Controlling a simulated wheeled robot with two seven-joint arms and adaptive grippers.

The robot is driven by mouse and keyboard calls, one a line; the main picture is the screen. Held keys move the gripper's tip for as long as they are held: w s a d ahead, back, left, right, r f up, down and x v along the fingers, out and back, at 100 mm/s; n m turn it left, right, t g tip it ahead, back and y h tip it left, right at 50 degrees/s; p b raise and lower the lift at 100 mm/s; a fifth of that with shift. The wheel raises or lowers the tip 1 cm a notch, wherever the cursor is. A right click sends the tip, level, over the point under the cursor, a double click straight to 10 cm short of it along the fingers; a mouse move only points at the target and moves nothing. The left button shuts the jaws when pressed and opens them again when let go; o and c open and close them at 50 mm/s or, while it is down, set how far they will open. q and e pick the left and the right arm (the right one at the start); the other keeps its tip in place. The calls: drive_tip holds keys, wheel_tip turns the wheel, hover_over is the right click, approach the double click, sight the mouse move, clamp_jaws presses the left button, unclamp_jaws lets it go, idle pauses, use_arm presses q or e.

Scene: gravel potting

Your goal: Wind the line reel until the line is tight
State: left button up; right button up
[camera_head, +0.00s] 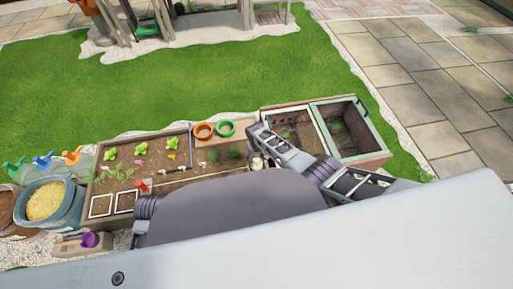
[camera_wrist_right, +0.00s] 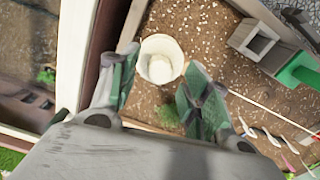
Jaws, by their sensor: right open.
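A white round cup-like piece with a paler knob inside, which looks like the line reel (camera_wrist_right: 162,58), stands on the soil in the right wrist view. It shows small and pale in the head view (camera_head: 257,163). A thin pale line (camera_head: 210,175) runs left from near it across the planter; it also shows in the right wrist view (camera_wrist_right: 262,105). My right gripper (camera_wrist_right: 160,75) is open, its fingers on either side of the reel in the picture, with no clear contact. In the head view, my right gripper (camera_head: 256,148) hangs over the planter's right end. My left gripper is not in view.
The planter (camera_head: 155,130) holds small plants and tools. A two-part crate (camera_head: 371,153) stands to the right. Watering cans and a yellow-filled sack (camera_head: 45,200) are at left.

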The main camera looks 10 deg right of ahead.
sight(256, 160)
wheel_tip(256, 160, up, 11)
idle(1.3)
drive_tip(key=shift+s, duration=0.1)
idle(0.5)
